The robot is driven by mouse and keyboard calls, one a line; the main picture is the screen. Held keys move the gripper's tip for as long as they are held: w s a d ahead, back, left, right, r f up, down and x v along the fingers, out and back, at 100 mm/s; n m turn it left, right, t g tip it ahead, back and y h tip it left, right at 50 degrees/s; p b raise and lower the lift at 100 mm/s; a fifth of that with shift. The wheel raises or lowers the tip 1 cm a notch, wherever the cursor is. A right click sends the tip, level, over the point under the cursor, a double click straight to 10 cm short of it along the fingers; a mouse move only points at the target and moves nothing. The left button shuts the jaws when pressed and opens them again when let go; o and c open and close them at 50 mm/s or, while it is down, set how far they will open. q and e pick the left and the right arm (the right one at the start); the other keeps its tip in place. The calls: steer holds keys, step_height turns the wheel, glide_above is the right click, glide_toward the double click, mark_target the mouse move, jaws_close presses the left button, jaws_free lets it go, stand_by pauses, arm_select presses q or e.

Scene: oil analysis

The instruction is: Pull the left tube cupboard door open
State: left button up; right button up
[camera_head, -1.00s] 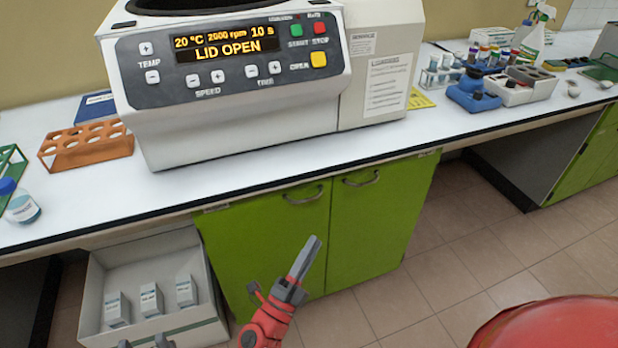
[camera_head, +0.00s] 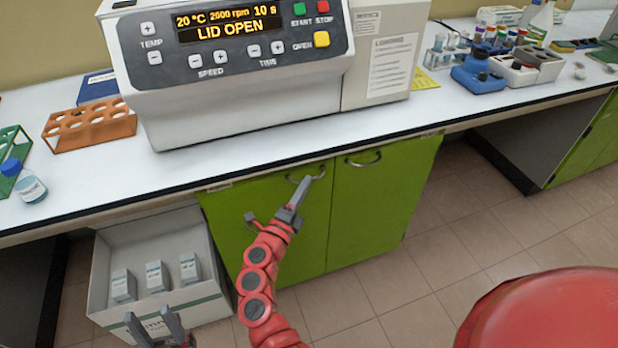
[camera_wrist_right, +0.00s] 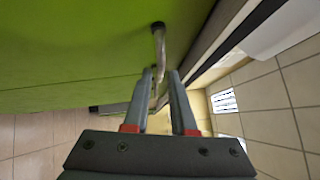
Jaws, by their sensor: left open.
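The left tube cupboard door (camera_head: 232,232) is green and looks shut under the bench. Its curved metal handle (camera_head: 293,178) is near the door's top edge and is partly covered by my right gripper (camera_head: 308,186). In the right wrist view the right gripper (camera_wrist_right: 161,75) is open, and the handle (camera_wrist_right: 158,40) runs into the gap between its fingers; I cannot tell whether they touch. My left gripper (camera_head: 157,326) is open and empty, low in the head view in front of the grey-white box.
The right cupboard door (camera_head: 378,205) with its own handle adjoins on the right. A grey-white box (camera_head: 205,308) with several small cartons stands on the left. The centrifuge (camera_head: 240,105), orange rack (camera_head: 90,124) and bottle (camera_head: 28,184) are on the bench (camera_head: 330,142) above.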

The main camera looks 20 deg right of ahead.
steer(key=shift+x, duration=1.55)
jaws_close()
